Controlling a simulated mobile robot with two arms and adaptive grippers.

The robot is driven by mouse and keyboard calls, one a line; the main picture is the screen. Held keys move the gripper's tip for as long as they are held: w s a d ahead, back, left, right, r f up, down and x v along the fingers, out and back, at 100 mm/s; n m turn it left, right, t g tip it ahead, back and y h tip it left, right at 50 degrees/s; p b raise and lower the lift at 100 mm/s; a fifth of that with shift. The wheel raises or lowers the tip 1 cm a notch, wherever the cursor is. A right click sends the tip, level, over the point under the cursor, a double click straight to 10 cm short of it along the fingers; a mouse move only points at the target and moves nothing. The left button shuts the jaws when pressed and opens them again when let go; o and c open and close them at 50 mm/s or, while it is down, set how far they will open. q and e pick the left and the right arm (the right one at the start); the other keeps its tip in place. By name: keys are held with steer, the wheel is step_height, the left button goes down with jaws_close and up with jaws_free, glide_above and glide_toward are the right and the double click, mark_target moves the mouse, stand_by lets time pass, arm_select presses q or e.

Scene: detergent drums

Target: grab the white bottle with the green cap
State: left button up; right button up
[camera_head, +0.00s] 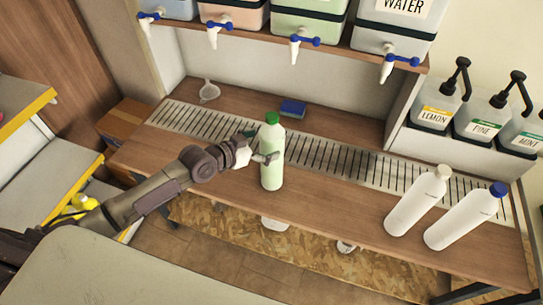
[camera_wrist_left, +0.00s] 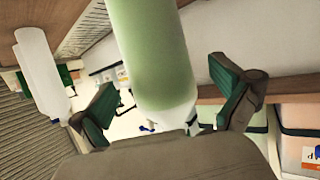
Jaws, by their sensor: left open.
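The bottle with the green cap (camera_head: 272,172) stands upright on the wooden counter, near the middle of the head view. Its body looks whitish with a pale green tint. My left gripper (camera_head: 261,147) reaches it from the left at mid-height, with one finger in front of the bottle and the other towards its back. In the left wrist view the bottle (camera_wrist_left: 152,45) fills the middle, between the two spread green-padded fingers (camera_wrist_left: 168,100). The gripper is open, with gaps showing beside the bottle. My right gripper is not in view.
Two white bottles, one white-capped (camera_head: 416,202) and one blue-capped (camera_head: 465,217), stand to the right on the counter (camera_head: 325,198). A metal grate (camera_head: 330,157) runs behind. A blue sponge (camera_head: 292,108) lies further back. Tapped containers (camera_head: 310,22) sit above; pump dispensers (camera_head: 437,108) stand at right.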

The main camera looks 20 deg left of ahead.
arm_select(q)
steer(key=x, duration=0.3)
steer(key=shift+w+d, duration=0.1)
steer(key=shift+d, duration=0.1)
steer(key=shift+a+r, duration=0.1)
steer(key=c, duration=1.7)
steer(key=shift+r, duration=0.2)
steer(key=shift+c, duration=0.6)
